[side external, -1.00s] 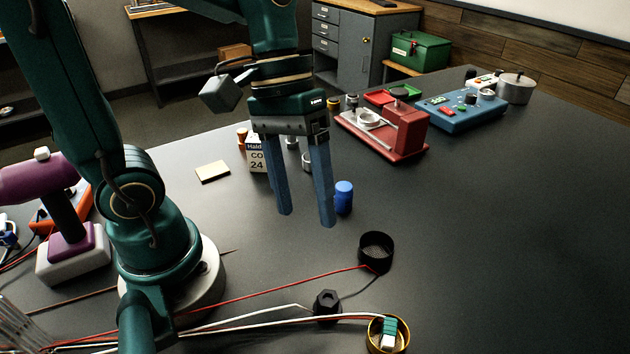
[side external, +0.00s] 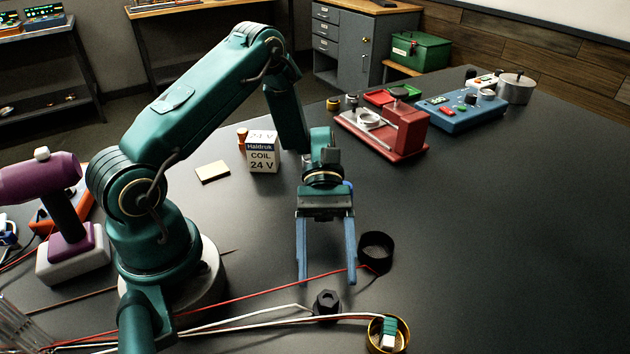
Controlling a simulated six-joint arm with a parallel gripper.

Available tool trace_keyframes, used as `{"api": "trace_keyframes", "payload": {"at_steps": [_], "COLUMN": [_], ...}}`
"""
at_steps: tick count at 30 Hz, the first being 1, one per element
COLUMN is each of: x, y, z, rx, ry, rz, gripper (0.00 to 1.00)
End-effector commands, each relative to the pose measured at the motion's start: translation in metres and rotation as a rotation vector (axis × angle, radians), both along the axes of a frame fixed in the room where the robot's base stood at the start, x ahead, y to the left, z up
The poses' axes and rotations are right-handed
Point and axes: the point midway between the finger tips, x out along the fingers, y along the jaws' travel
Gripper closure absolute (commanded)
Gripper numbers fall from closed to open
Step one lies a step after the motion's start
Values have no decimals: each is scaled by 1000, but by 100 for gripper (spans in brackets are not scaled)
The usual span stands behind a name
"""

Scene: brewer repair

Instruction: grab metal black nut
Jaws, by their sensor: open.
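The black metal nut (side external: 326,302) lies on the dark table near the front, with a hexagonal top and a wider base. My gripper (side external: 327,281) points down with its two blue fingers apart and nothing between them. In the picture the fingertips are just above the nut, one to either side of it; I cannot tell the exact height or depth gap.
A black open cup (side external: 376,251) stands close to the right finger. A red wire (side external: 270,295) and white wires (side external: 250,322) run past the nut. A brass cup (side external: 388,335) with a green-white part is at front right. The right table is clear.

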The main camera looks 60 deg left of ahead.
Motion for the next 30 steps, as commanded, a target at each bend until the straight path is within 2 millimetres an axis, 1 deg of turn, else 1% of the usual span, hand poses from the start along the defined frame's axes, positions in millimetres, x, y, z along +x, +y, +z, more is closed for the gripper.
{"api": "trace_keyframes", "payload": {"at_steps": [2, 9, 12, 15, 22, 23, 24, 26, 27, 28, 30], "x": [-4, -17, -22, -24, -24, -24, -24, -24, -24, -24, -24], "y": [-4, -28, -35, -39, -39, -39, -39, -39, -39, -39, -39], "z": [-3, -14, -17, -20, -20, -20, -20, -20, -20, -20, -20], "rx": [-4, -2, -1, 1, 1, 1, 1, 1, 1, 1, 1], "ry": [10, 7, 6, 4, 3, 3, 3, 3, 3, 3, 3], "rz": [3, 0, 1, 2, 3, 3, 3, 3, 3, 3, 3], "gripper": [29, 29, 29, 29, 29, 33, 48, 71, 87, 98, 100]}}
